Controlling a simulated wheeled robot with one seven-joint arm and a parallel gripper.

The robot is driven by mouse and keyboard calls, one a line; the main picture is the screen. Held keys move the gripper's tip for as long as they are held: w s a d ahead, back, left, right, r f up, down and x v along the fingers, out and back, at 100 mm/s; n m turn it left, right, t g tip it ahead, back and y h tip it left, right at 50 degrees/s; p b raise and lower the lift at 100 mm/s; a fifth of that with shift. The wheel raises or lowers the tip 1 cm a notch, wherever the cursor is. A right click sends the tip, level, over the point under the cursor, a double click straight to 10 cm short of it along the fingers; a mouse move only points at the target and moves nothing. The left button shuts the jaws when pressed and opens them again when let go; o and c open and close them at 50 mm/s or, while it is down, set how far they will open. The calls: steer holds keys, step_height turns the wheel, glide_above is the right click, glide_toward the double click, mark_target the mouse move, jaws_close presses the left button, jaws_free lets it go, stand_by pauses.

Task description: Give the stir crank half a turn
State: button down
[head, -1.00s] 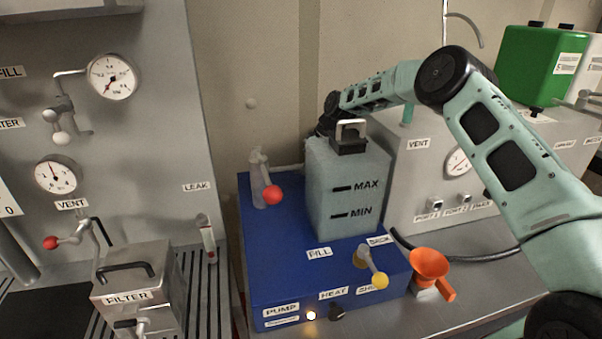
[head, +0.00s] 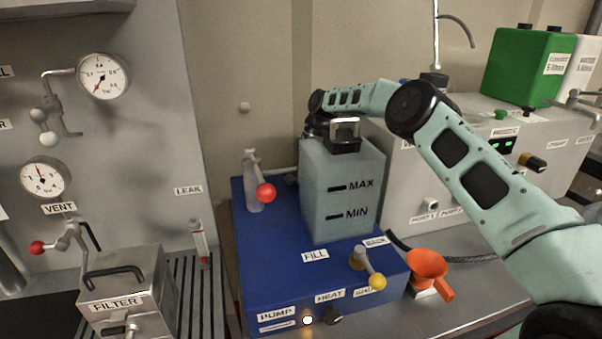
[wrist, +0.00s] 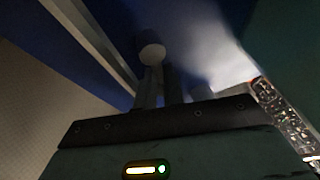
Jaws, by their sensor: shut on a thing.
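My gripper shows in the wrist view (wrist: 158,88), its fingers closed on a pale round knob (wrist: 152,54) in front of a blue surface. I take this knob to be the stir crank's handle, but no label on it can be read. In the head view my wrist reaches down behind the pale tank marked MAX and MIN, which hides the gripper and the knob. The tank (head: 342,200) stands on the blue unit (head: 275,260). A yellow-knobbed lever (head: 377,282) is at the unit's front right, and a red-knobbed lever (head: 265,193) is left of the tank.
An orange funnel (head: 427,264) stands right of the blue unit. A grey box (head: 430,190) with a green display is behind, under my arm. A green canister (head: 527,65) stands on it. A metal filter box (head: 122,290) and a gauge panel are at the left.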

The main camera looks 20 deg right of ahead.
stand_by(0.5)
steer(key=c, duration=1.5)
jaws_free()
step_height(320, 180, up, 10)
steer(key=shift+b, duration=0.9)
